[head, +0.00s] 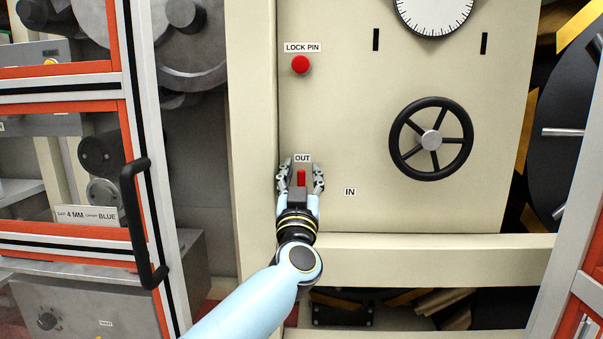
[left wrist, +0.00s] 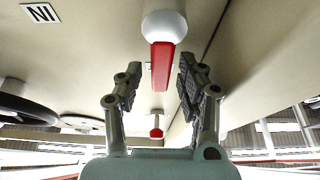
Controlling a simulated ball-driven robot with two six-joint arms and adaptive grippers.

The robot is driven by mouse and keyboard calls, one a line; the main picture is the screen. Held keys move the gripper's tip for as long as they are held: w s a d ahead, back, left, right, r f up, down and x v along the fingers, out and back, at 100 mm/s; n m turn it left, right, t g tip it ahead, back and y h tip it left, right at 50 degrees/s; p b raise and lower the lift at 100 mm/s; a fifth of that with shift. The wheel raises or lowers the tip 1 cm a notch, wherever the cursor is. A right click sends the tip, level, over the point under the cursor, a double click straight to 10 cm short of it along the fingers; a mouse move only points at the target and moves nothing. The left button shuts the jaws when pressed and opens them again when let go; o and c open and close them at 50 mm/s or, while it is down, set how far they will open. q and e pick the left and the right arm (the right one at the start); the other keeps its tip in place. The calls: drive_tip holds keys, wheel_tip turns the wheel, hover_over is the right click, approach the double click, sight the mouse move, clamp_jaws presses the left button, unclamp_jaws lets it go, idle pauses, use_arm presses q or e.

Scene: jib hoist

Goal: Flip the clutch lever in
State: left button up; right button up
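The clutch lever (head: 301,177) is a red handle on the cream panel, upright just under the OUT label (head: 302,158). The IN label (head: 350,192) is to its right and lower. In the left wrist view the red lever (left wrist: 162,62) runs from a white round hub. My left gripper (head: 301,181) is open, with one finger on each side of the lever. In the left wrist view its fingertips (left wrist: 160,78) show gaps to the lever on both sides. The lever's base is hidden behind the gripper in the head view. My right gripper is not in view.
A red lock pin knob (head: 301,65) is above the lever. A black handwheel (head: 431,139) is at the right of the panel, under a white dial (head: 433,12). A cream ledge (head: 430,260) runs below. A black door handle (head: 138,222) stands out at left.

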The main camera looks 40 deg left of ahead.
use_arm(q)
clamp_jaws()
idle(0.6)
